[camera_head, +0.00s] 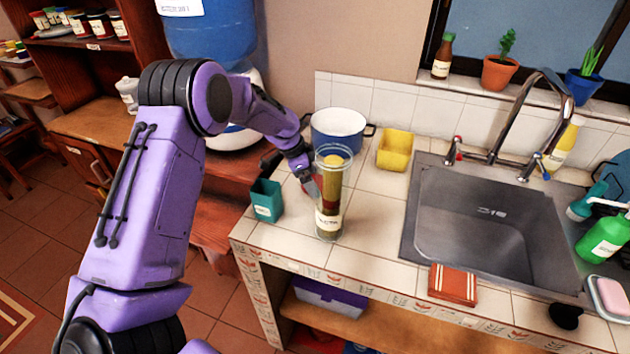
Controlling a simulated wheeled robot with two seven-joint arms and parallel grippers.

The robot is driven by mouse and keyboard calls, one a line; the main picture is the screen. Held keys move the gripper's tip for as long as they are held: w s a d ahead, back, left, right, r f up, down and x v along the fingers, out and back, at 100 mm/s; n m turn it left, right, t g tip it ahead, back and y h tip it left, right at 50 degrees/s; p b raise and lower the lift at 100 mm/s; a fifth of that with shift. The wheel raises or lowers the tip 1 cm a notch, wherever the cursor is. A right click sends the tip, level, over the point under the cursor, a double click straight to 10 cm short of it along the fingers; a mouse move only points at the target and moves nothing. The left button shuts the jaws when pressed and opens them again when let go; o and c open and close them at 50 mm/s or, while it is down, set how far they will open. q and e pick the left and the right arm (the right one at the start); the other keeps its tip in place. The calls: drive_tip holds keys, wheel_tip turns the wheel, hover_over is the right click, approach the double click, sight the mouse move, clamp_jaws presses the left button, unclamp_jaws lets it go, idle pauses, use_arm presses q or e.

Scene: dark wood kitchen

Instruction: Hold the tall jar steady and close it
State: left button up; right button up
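The tall jar (329,205) stands upright on the tiled counter, left of the sink. It is a slim clear cylinder with layered yellow, red and brownish contents and a white label low on its side. Its clear round top shows a yellow patch inside; I cannot make out a separate lid. My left gripper (311,186) is at the jar's left side, around mid-height. The fingers are small and partly hidden, so I cannot tell whether they are open, or whether they touch the jar. My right gripper is not in view.
A teal box (267,201) stands left of the jar, near the counter edge. A blue-and-white pot (338,131) is behind it, with a yellow container (395,150) to the right. The sink (490,225) is further right.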

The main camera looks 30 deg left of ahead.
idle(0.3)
use_arm(q)
drive_tip(key=c, duration=0.9)
wheel_tip(320, 180, up, 10)
drive_tip(key=b, duration=0.1)
drive_tip(key=shift+b, duration=0.4)
